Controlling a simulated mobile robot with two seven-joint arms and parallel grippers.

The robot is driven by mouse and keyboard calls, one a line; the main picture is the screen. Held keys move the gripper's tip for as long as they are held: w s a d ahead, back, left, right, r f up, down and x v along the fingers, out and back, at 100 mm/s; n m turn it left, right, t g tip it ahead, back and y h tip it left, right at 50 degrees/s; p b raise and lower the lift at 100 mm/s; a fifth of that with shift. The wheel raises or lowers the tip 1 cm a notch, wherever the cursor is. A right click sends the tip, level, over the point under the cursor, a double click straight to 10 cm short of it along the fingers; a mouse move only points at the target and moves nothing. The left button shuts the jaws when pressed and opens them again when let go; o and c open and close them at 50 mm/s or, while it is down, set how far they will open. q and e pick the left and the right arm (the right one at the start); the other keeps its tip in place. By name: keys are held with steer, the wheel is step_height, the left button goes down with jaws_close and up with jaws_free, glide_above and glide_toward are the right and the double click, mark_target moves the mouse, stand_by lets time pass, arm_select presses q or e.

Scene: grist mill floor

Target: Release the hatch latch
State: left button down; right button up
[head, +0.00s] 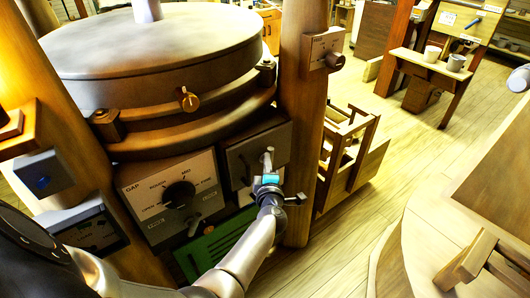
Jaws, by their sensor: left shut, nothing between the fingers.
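The hatch looks to be a dark grey panel (240,153) on the front of the round millstone housing (155,60), right of the dial plate. My left gripper (267,156) is shut and empty, its fingers up against or just in front of this panel. I cannot tell whether they touch it. The latch is not clearly made out; the gripper and wrist cover part of the panel's middle and lower right. My right gripper is not in view.
A wooden post (301,110) with a switch box (325,47) stands close right of the gripper. A wooden crate frame (350,160) stands beyond it. Open plank floor lies right.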

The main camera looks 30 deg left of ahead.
arm_select(q)
steer(key=w+m+g+p, duration=0.1)
steer(key=p, duration=0.1)
steer(key=m+p, duration=0.1)
steer(key=p, duration=0.1)
steer(key=shift+w+d+r+g+h, duration=0.3)
steer(key=shift+w+r+g, duration=0.05)
steer(key=shift+r+g, duration=0.05)
steer(key=shift+w+p, duration=0.1)
steer(key=shift+p, duration=0.25)
steer(key=shift+d, duration=0.1)
